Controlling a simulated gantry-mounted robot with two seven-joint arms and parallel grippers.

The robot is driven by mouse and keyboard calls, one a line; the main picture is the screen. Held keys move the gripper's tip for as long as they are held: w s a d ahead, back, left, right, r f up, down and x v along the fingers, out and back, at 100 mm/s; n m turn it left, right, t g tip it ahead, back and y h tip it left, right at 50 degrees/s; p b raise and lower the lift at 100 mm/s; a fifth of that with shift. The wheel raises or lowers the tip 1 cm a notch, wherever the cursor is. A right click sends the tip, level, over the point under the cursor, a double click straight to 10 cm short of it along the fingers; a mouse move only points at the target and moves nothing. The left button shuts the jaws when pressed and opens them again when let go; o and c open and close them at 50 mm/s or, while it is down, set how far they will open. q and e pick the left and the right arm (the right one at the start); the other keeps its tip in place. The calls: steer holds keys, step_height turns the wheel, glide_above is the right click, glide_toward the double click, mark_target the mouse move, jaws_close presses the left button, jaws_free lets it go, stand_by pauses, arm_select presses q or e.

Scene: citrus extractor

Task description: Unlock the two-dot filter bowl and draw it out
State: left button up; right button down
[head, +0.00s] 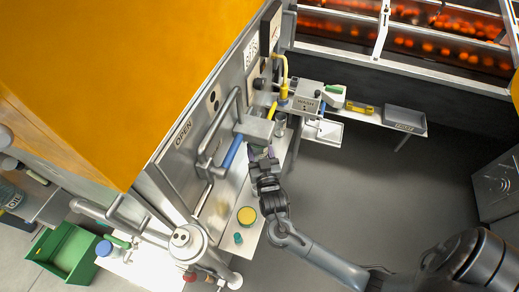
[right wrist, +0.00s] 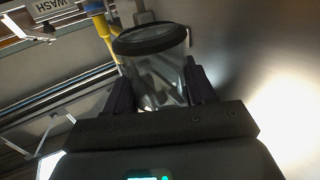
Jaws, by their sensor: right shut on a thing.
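My right gripper (head: 263,158) is close below the grey filter housing (head: 256,129) on the steel machine front. In the right wrist view its two dark fingers (right wrist: 160,92) are shut on a clear cylindrical filter bowl (right wrist: 158,72) with a dark rim. I cannot tell whether the bowl is still joined to the housing. A two-dot mark (head: 213,101) is on the panel above. A blue bar (head: 232,152) is left of the housing. My left gripper is not in view.
Grey pipework (head: 206,150) stands left of the housing, by an OPEN label (head: 183,133). A yellow-topped tub (head: 247,215) is on the ledge below. The floor (head: 385,175) at right is clear.

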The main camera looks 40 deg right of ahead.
steer(key=n+t+y, duration=0.1)
steer(key=n+y, duration=0.1)
steer(key=y, duration=0.1)
steer(key=n+t+y, duration=0.1)
steer(key=n+y, duration=0.1)
steer(key=y, duration=0.1)
steer(key=shift+n+y, duration=0.4)
steer(key=n+y, duration=0.2)
steer(key=y, duration=0.2)
steer(key=shift+a+n, duration=0.1)
steer(key=shift+n, duration=0.2)
steer(key=shift+f, duration=0.45)
steer(key=shift+f+b, duration=0.4)
steer(key=shift+b, duration=0.05)
steer(key=shift+f, duration=0.35)
steer(key=shift+f, duration=0.1)
